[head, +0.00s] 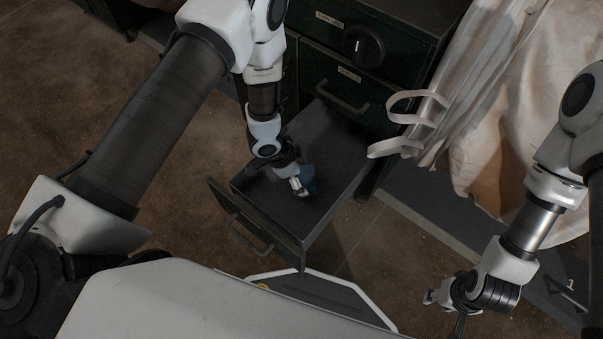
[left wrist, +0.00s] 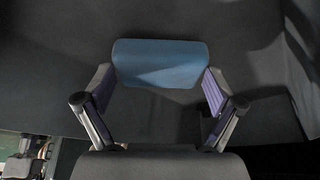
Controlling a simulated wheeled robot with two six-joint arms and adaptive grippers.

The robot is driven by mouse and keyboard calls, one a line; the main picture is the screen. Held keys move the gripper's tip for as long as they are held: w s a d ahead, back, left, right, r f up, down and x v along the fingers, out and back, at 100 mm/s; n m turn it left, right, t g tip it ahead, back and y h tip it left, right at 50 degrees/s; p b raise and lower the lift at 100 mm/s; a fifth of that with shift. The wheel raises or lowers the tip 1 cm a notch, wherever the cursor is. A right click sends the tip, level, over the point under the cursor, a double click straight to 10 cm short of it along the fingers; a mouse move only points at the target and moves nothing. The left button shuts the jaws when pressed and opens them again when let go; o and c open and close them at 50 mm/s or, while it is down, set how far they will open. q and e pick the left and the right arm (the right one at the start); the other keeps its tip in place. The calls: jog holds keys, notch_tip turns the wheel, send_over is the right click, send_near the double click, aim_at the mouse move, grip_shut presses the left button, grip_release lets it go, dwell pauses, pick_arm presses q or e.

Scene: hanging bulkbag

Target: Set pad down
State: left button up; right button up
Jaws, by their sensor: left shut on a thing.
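The blue pad (head: 309,178) is in my left gripper (head: 298,186), inside the open drawer (head: 262,205) of the dark cabinet. In the left wrist view the pad (left wrist: 160,62) lies between the two fingertips, above a dark grey surface. The fingers are shut on its two sides. Whether its underside touches the drawer floor cannot be told. My right gripper (head: 445,300) is at the lower right, away from the drawer, over the floor; its fingers are too small and dark to read.
The dark cabinet (head: 400,55) has a closed drawer with a handle (head: 343,97) and a black knob (head: 363,46) above the open drawer. A pale bulk bag (head: 520,110) with loose straps (head: 412,110) hangs to the right. Brown floor is clear at left.

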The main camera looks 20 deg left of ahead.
pick_arm(q)
jog(key=o, duration=0.8)
jog(key=shift+f, duration=0.15)
jog(key=p+v, duration=0.1)
jog(key=v, duration=0.3)
jog(key=p+v, duration=0.1)
jog(key=v, duration=0.3)
jog(key=p+v, duration=0.2)
jog(key=v, duration=0.3)
jog(key=shift+w+d, duration=0.1)
jog(key=shift+d, duration=0.15)
